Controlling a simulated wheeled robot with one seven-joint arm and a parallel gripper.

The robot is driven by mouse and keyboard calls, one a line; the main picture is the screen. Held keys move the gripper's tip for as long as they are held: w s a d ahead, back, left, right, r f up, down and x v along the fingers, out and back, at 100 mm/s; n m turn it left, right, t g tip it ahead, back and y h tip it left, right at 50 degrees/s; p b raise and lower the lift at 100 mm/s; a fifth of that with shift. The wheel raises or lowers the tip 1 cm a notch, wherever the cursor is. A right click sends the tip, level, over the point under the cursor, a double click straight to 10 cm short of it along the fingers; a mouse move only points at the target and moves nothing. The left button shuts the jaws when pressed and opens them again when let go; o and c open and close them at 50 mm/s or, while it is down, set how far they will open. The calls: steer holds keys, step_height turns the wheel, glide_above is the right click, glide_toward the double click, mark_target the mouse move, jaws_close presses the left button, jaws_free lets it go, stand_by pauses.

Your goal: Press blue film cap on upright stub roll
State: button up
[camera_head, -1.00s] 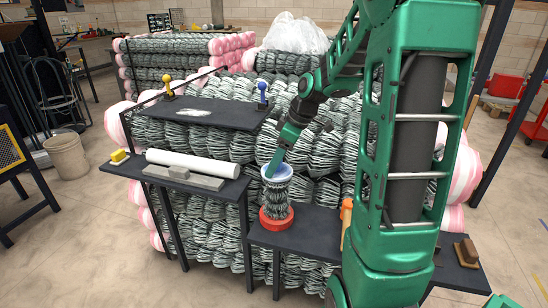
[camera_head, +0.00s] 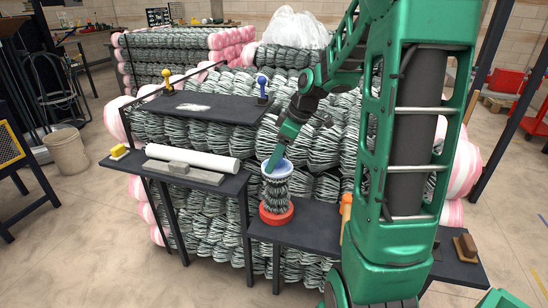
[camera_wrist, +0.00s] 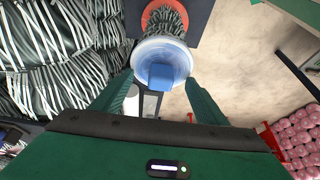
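The stub roll (camera_head: 276,188) stands upright in a red ring base (camera_head: 276,213) on the low dark shelf. It is a wrapped grey and white mesh roll. The pale blue film cap (camera_head: 285,168) sits over its top; in the wrist view the cap (camera_wrist: 152,53) is a translucent dome with a solid blue block on it. My gripper (camera_wrist: 158,78) is open, with one finger on each side of the cap and gaps to the blue block. In the head view my gripper (camera_head: 271,168) points down at the cap. Whether the cap is fully seated cannot be told.
A left shelf holds a white tube (camera_head: 192,160), grey bars (camera_head: 184,174) and a yellow block (camera_head: 119,151). An orange-handled tool (camera_head: 346,208) stands right of the roll. A brown block (camera_head: 466,246) lies far right. Stacked mesh rolls (camera_head: 205,210) crowd behind.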

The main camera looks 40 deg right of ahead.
steer(key=o, duration=0.4)
steer(key=shift+o, duration=0.2)
steer(key=shift+r, duration=0.1)
steer(key=v, duration=1)
steer(key=shift+r, duration=0.25)
steer(key=s+a+f+m+g+h, duration=0.1)
steer(key=s+f+m, duration=0.2)
steer(key=s, duration=0.5)
steer(key=s+a+f+m+g, duration=0.1)
steer(key=s+a+f+m, duration=0.1)
steer(key=s+m, duration=0.4)
steer(key=s+a+f+m+g+h, duration=0.1)
steer(key=s+f+m, duration=0.2)
steer(key=s, duration=0.8)
steer(key=shift+s+a+f+m+g+h, duration=0.3)
steer(key=shift+s+m+g, duration=0.1)
steer(key=shift+m, duration=0.6)
